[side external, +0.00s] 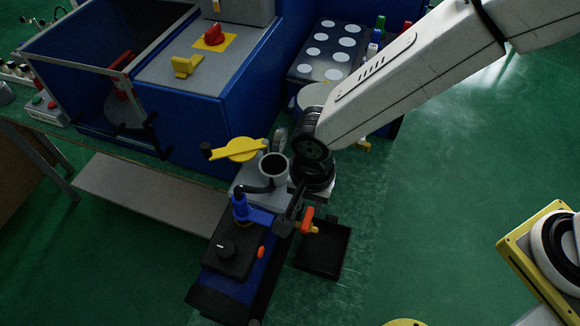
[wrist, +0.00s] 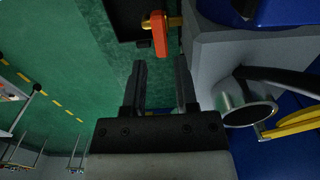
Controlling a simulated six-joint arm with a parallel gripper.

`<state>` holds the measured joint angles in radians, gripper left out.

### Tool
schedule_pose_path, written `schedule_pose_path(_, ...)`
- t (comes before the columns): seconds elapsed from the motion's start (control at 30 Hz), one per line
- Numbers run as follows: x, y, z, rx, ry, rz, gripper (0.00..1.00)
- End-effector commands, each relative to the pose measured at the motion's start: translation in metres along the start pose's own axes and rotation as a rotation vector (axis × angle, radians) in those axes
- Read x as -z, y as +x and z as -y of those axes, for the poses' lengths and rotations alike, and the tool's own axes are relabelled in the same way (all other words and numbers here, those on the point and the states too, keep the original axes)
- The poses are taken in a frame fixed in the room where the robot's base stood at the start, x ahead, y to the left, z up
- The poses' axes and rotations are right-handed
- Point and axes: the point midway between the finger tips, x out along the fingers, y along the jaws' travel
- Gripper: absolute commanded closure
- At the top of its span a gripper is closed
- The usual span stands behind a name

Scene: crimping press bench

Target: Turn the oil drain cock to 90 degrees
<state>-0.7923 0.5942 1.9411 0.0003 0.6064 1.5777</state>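The oil drain cock (side external: 307,219) has an orange handle on a brass stem, at the side of the grey hydraulic unit above a black tray. In the wrist view its orange handle (wrist: 159,35) points down the picture, toward my gripper. My gripper (wrist: 160,66) is open and empty, its two dark fingers spread apart. The handle's near end appears between the fingertips in that picture; I cannot tell the depth gap or any contact. In the side view my gripper (side external: 297,205) is beside the unit, just above and left of the cock, partly hidden by my wrist.
A black drip tray (side external: 323,250) lies below the cock. The unit carries a metal filler cup (side external: 273,166), a yellow lever (side external: 240,149), a blue fitting (side external: 240,210) and a black knob box (side external: 232,247). A blue cabinet (side external: 207,110) stands behind.

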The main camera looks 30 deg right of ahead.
Motion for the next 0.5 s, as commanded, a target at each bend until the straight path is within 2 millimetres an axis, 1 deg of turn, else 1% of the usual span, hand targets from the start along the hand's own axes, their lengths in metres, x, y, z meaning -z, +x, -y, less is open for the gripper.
schedule_pose_path(0.03, 0.0, 0.007, -0.001, -0.003, 0.0, 0.0, 0.63)
schedule_pose_path(0.23, 0.0, 0.03, -0.001, -0.003, 0.0, 0.0, 0.63)
schedule_pose_path(0.5, 0.0, 0.05, 0.0, 0.001, -0.001, 0.0, 0.63)
